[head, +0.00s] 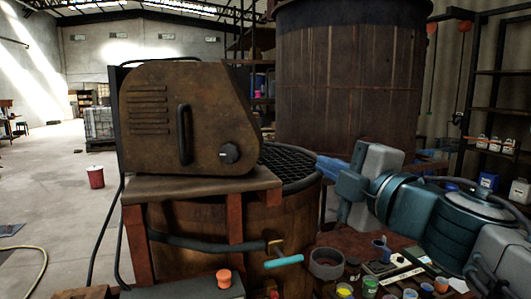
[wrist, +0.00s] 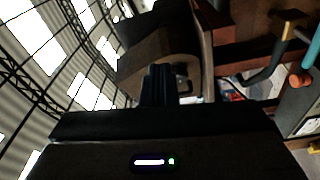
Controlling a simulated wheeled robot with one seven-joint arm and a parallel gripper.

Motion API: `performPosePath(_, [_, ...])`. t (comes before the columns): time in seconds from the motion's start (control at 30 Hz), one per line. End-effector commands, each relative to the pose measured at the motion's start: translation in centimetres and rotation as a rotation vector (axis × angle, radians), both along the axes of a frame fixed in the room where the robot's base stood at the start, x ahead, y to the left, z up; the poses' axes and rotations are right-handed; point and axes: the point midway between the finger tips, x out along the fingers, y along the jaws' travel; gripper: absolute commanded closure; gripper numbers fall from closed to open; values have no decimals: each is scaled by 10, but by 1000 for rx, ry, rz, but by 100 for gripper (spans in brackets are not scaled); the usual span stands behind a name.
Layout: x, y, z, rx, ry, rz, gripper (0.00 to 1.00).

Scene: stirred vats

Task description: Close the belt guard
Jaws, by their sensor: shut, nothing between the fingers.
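The belt guard (head: 155,135) is a rusty brown housing with slanted corners, vent slots, a dark vertical handle (head: 184,134) and a black knob (head: 229,153). In the wrist view, the shut fingers (wrist: 159,84) point at a brown housing (wrist: 155,50), likely the guard, seen tilted.
The wooden vat (head: 190,225) has a dark grate (head: 290,165) on top. A pipe with a turquoise-handled valve (head: 284,262) juts out in front. A cluttered bench (head: 325,240) with jars lies below my arm. A big rusty tank (head: 350,75) stands behind. Floor at left is mostly clear.

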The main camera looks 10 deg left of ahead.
Motion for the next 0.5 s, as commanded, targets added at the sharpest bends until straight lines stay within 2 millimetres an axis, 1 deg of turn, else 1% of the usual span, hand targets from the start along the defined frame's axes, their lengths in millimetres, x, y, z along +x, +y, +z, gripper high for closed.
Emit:
performPosePath(0.03, [-9, 12, 3, -48, -34, 67, 100])
performPosePath(0.1, [-19, 24, 4, -106, -67, 140, 100])
performPosePath(0.23, [-29, 35, 4, -164, -96, 212, 100])
performPosePath(0.37, [-25, 45, 3, -178, -99, 231, 100])
performPosePath(0.5, [-11, 63, 4, -177, -98, 229, 100])
